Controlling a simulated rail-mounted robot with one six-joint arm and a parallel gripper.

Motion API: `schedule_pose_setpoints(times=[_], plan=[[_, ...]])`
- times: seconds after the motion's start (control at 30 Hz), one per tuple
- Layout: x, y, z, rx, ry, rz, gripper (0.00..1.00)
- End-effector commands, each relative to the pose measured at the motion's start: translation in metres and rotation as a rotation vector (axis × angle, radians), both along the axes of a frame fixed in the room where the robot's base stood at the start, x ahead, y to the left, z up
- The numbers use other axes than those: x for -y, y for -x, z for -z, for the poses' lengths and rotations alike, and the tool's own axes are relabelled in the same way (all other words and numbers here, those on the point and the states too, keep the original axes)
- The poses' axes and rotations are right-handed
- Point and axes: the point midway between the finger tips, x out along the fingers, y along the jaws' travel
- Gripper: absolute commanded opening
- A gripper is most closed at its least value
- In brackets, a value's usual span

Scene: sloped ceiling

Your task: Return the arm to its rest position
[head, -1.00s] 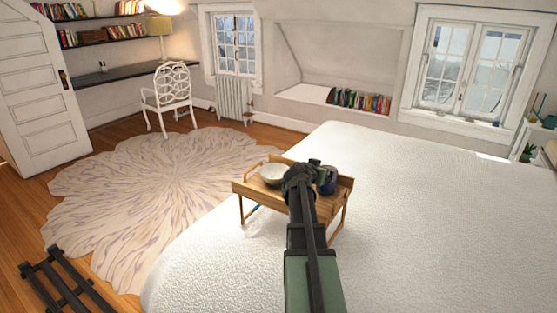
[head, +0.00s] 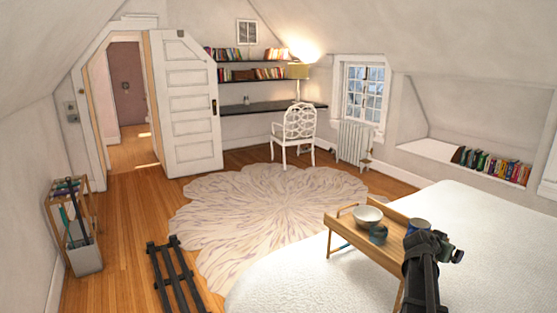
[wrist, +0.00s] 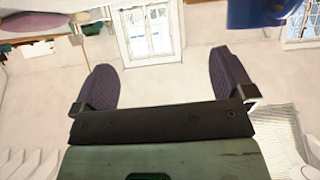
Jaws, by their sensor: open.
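My gripper (head: 448,246) is at the right end of the wooden bed tray (head: 362,249) in the head view, with my dark arm below it covering part of the tray. In the wrist view my gripper (wrist: 165,88) has its two dark fingers wide apart with nothing between them. On the tray are a white bowl (head: 367,217), a dark teal cup (head: 378,234) and a blue cup (head: 418,226). A blue object (wrist: 262,12), probably the blue cup, shows at the top right of the wrist view.
The tray stands on the white bed (head: 300,285). A dark slatted rack (head: 176,275) lies on the wooden floor, and a stand with a grey bin (head: 84,258) is at the left wall. A round rug (head: 270,210), white chair (head: 297,133) and open door (head: 187,103) are farther back.

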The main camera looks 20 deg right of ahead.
Motion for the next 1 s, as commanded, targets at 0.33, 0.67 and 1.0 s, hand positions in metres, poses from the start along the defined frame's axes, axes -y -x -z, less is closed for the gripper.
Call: schedule_pose_setpoints(times=[0.33, 0.67, 1.0], plan=[[-0.127, -0.026, 0.034, -0.184, -0.189, -0.168, 1.0], [-0.374, -0.001, 0.082, -0.608, -0.526, -0.673, 1.0], [-0.516, 0.067, 0.093, -0.922, -0.717, -1.136, 1.0]])
